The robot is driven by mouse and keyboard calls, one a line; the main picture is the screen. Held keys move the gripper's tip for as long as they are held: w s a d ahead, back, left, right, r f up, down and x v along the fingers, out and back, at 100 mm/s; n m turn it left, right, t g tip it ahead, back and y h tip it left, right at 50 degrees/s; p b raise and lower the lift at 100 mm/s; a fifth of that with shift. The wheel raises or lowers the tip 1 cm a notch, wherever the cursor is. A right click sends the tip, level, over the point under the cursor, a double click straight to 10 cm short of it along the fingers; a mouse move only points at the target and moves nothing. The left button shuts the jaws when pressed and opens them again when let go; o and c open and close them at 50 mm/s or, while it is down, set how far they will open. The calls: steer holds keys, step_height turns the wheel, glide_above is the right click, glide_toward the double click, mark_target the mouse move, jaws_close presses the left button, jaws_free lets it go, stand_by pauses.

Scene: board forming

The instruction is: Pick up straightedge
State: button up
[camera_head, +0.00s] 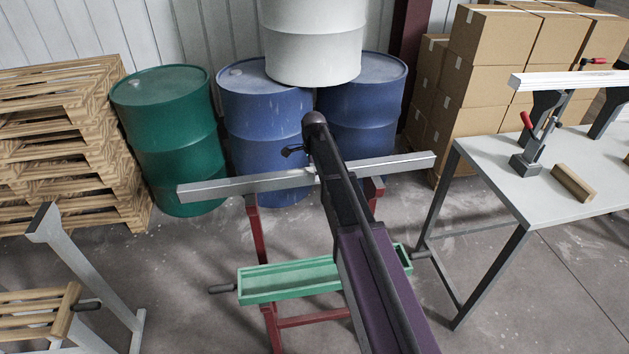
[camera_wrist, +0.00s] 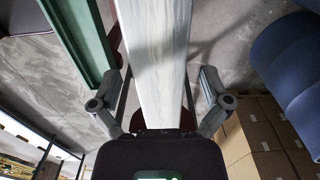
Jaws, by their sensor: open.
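The straightedge (camera_head: 230,185) is a long silver metal bar lying level across the top of a red stand (camera_head: 257,235) in the head view. My arm crosses in front of its middle and hides that part and most of my gripper. In the wrist view the straightedge (camera_wrist: 157,50) runs away between the two fingers of my gripper (camera_wrist: 160,82). The fingers are spread, one on each side of the bar, with a visible gap on both sides. Whether any part of the gripper touches the bar I cannot tell.
A green tray (camera_head: 290,279) with dark handles sits lower on the stand. Blue drums (camera_head: 262,120) and a green drum (camera_head: 165,130) stand behind. A grey table (camera_head: 520,175) with clamps is at right, cardboard boxes (camera_head: 475,85) behind it, pallets (camera_head: 60,140) at left.

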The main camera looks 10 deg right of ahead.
steer(key=shift+f+b, duration=0.35)
steer(key=shift+f, duration=0.3)
jaws_close()
stand_by(0.4)
steer(key=shift+r, duration=0.15)
steer(key=shift+r+p, duration=1.75)
steer(key=shift+p, duration=0.15)
steer(key=s+r+p, duration=0.1)
steer(key=s, duration=1.5)
steer(key=shift+r, duration=0.15)
